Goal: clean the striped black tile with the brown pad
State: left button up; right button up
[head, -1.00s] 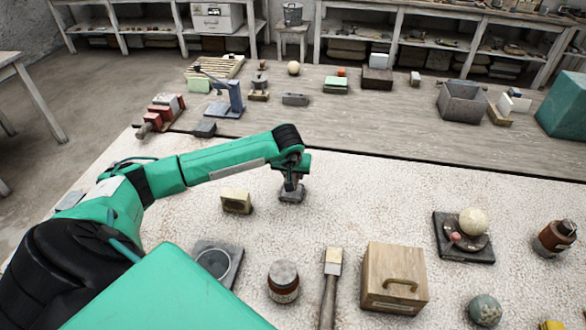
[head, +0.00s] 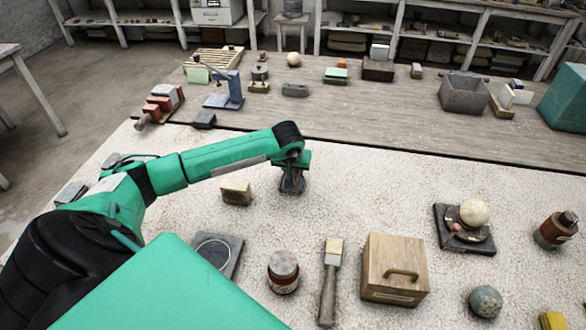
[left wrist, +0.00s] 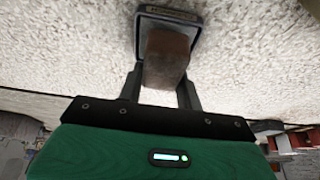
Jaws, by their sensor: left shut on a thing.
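My left gripper (left wrist: 162,88) is shut on the brown pad (left wrist: 166,58), a small brown block between its fingers in the left wrist view. Just past the pad is a small dark tile (left wrist: 150,13) with a paler rim. The pad hides most of its face, so I cannot make out stripes. In the head view my left gripper (head: 291,180) is low over this tile, which is mostly hidden beneath it. Whether the pad touches the tile I cannot tell for sure. My right gripper is not in view.
A yellowish block (head: 236,194) stands close left of my left gripper. Nearer are a dark slab with a ring (head: 230,262), a jar (head: 283,272), a brush (head: 331,280) and a wooden box (head: 394,270).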

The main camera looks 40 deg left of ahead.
pick_arm(q)
jog(key=shift+f+b, duration=0.45)
jog(key=shift+f, duration=0.05)
jog(key=shift+f+b, duration=0.1)
jog(key=shift+b, duration=0.2)
dwell(1.8)
jog(key=shift+r+p, duration=1.5)
jog(key=shift+r, duration=2.05)
